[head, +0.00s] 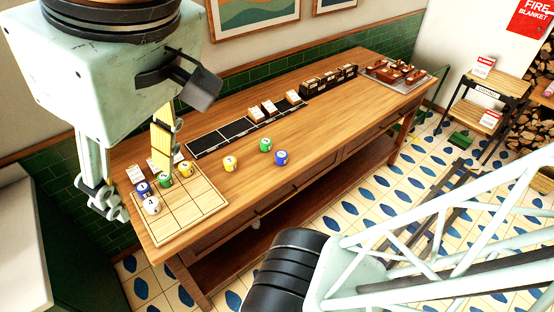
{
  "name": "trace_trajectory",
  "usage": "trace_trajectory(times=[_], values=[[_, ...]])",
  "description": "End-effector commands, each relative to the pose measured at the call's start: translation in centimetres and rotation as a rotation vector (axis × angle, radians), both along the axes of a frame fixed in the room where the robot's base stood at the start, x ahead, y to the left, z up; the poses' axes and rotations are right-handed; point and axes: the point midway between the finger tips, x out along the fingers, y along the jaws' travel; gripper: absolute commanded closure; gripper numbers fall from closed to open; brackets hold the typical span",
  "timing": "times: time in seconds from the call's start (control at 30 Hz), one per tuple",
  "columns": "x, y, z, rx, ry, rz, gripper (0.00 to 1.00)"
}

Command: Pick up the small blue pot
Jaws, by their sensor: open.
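One blue pot (281,158) with a pale label stands upright on the bare wooden table top, beside a green pot (265,145). Another blue pot (144,188) stands on a gridded wooden board (195,212) at the left end. I cannot tell which blue pot is the smaller. My gripper (138,174) is at the left of the picture, open, its fingers apart around the view of the board's back left corner. No pot is seen held. Its height above the table is unclear. Part of the board's back left corner is hidden behind it.
A white pot (152,205), a green pot (165,180) and a yellow pot (185,168) crowd the board. Another yellow pot (230,163) stands just right of it. A black strip tray (215,138) runs behind. The front right table top is clear.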

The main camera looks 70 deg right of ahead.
Motion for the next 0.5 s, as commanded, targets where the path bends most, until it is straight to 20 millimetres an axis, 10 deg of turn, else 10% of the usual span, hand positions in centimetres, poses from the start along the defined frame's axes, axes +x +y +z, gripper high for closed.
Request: trace_trajectory(times=[0.5], values=[[-0.3,0.0,-3.0,0.001,0.002,-0.002,0.53]])
